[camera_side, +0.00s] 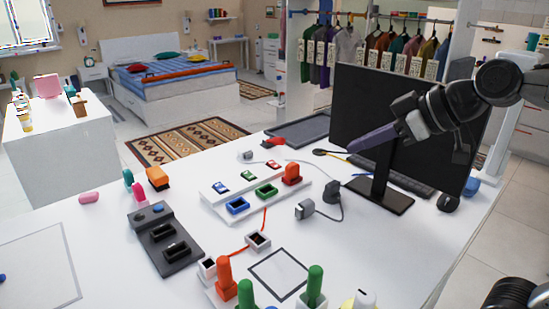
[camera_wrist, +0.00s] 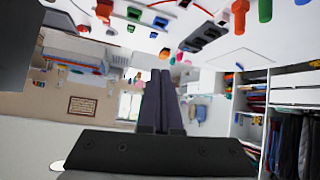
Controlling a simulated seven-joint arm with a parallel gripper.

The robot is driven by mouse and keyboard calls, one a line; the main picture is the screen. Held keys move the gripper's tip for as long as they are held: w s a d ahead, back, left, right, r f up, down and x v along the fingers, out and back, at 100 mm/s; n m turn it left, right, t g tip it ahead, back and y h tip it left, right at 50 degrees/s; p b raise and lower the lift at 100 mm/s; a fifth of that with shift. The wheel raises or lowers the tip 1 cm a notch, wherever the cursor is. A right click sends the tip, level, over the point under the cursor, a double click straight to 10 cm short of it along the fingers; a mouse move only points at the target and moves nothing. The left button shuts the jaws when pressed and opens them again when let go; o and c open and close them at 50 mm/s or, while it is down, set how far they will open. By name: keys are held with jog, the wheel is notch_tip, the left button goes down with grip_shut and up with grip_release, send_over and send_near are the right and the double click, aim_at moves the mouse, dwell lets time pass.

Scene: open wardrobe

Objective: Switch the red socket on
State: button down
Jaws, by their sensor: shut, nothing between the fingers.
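A white power strip (camera_side: 272,206) lies on the white table in the side view. It carries blue, green and red rocker switches along its back edge and matching sockets in front. The red switch (camera_side: 273,165) is at the right end of the switch row; its tilt is too small to tell. A red plug-like piece (camera_side: 291,174) stands upright at the red socket position and hides the socket. The blue socket (camera_side: 237,205) and green socket (camera_side: 266,191) look empty. My gripper (camera_side: 352,147) is shut and empty, above and to the right of the strip, apart from it. Its closed fingers also show in the wrist view (camera_wrist: 160,74).
A monitor (camera_side: 345,105) and keyboard (camera_side: 405,182) stand on the right, close to my arm. A grey plug with cable (camera_side: 305,209) lies right of the strip. A dark socket block (camera_side: 165,240) is front left. Upright coloured pegs (camera_side: 246,292) stand at the front.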

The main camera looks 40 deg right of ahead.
jog(key=w+d+r+m+t+h, duration=0.1)
jog(key=w+d, duration=0.2)
jog(key=w, duration=0.8)
jog(key=w+d+t, duration=0.1)
jog(key=w+d, duration=0.2)
jog(key=w, duration=0.8)
jog(key=w+d+f+m, duration=0.1)
jog(key=w+d+f, duration=0.1)
jog(key=f, duration=0.3)
jog(key=w+d+f+g, duration=0.1)
jog(key=w+d+f, duration=0.2)
jog(key=w+f, duration=0.1)
jog(key=w+d+f+m+h, duration=0.1)
jog(key=w+d+f, duration=0.2)
jog(key=f, duration=0.3)
jog(key=shift+w+m+g, duration=0.3)
jog(key=shift+w, duration=0.3)
jog(key=shift+d+f, duration=0.3)
jog(key=shift+d, duration=0.05)
jog(key=shift+f, duration=0.1)
